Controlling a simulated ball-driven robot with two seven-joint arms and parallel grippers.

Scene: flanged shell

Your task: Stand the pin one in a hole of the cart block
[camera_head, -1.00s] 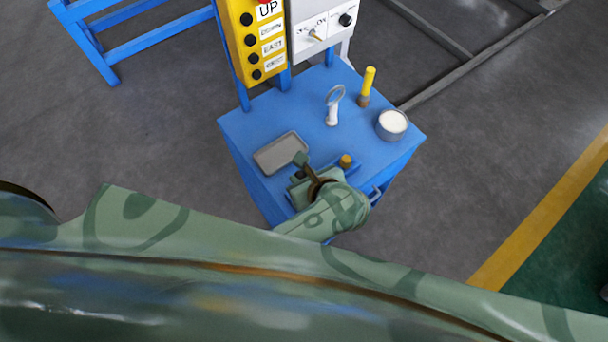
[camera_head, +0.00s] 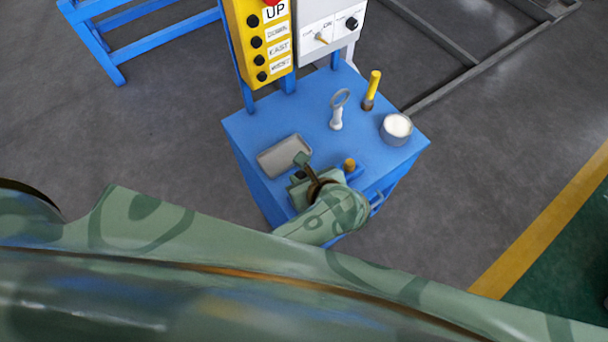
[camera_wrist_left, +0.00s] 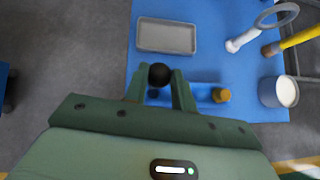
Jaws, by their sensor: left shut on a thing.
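My left gripper (camera_head: 300,172) is over the near left part of the blue cart top. In the left wrist view my left gripper (camera_wrist_left: 159,82) is shut on a dark pin with a round black head (camera_wrist_left: 159,74), which I take as pin one. The blue cart block (camera_wrist_left: 202,91) lies at the cart's near edge, partly hidden by my fingers, and also shows in the head view (camera_head: 353,174). A brass-coloured pin (camera_wrist_left: 221,95) stands at its right end. The held pin's lower end is hidden, so I cannot tell whether it is in a hole. My right gripper is out of view.
A grey tray (camera_head: 284,155) lies just beyond my gripper on the blue cart (camera_head: 310,115). A white-handled ring tool (camera_head: 337,118), a yellow-handled tool (camera_head: 373,88) and a round tin (camera_head: 396,129) stand farther right. A yellow button panel (camera_head: 259,45) rises behind.

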